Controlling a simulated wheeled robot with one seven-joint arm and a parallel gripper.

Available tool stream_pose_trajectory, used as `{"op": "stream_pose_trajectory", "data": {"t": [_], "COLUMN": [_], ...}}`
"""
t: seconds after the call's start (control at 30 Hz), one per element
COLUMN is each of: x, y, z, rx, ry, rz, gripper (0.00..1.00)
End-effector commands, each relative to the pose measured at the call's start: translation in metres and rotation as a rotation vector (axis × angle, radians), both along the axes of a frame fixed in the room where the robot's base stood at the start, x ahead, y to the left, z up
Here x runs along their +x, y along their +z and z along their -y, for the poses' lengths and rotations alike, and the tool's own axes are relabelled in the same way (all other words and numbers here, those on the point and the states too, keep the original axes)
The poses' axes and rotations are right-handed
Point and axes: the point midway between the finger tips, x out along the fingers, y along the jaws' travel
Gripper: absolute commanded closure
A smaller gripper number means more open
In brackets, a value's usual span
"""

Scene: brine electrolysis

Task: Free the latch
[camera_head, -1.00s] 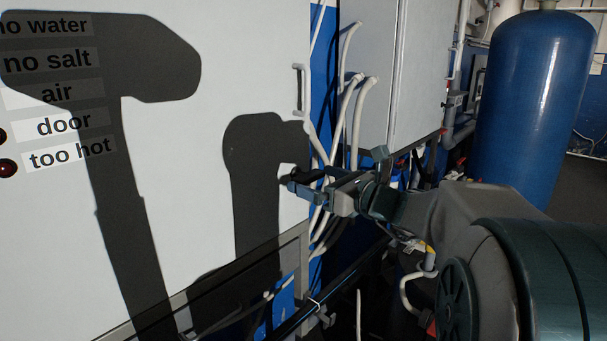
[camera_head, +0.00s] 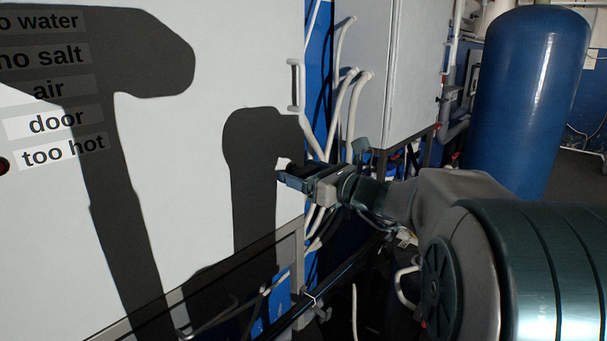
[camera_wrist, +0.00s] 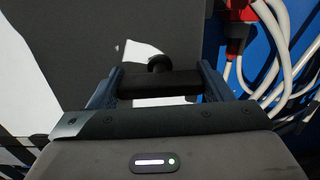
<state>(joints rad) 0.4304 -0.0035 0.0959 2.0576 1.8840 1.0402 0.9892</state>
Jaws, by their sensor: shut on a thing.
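The latch (camera_wrist: 158,84) is a small black handle on a dark round pivot, set on the white cabinet door (camera_head: 215,65). In the wrist view it lies crosswise between my two blue fingers. My gripper (camera_wrist: 161,80) is shut on it. In the head view my gripper (camera_head: 288,172) is at the door's right edge, below the white bar handle (camera_head: 293,85). The latch is mostly hidden by my fingers there.
White hoses (camera_head: 348,110) run down just right of the door. A grey cabinet (camera_head: 400,75) and a blue tank (camera_head: 525,100) stand behind my arm. A metal frame rail (camera_head: 200,285) runs below the door.

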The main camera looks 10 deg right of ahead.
Motion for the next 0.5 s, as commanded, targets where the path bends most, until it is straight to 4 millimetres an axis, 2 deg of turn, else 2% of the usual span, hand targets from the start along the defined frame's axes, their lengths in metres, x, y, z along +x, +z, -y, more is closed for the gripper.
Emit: {"op": "stream_pose_trajectory", "data": {"t": [0.27, 0.5], "x": [-0.0005, -0.0008], "y": [-0.0051, -0.0077], "z": [-0.001, -0.0016], "rx": [-0.099, -0.265], "ry": [0.002, 0.002], "rz": [0.074, 0.196], "gripper": [0.5, 0.5]}}
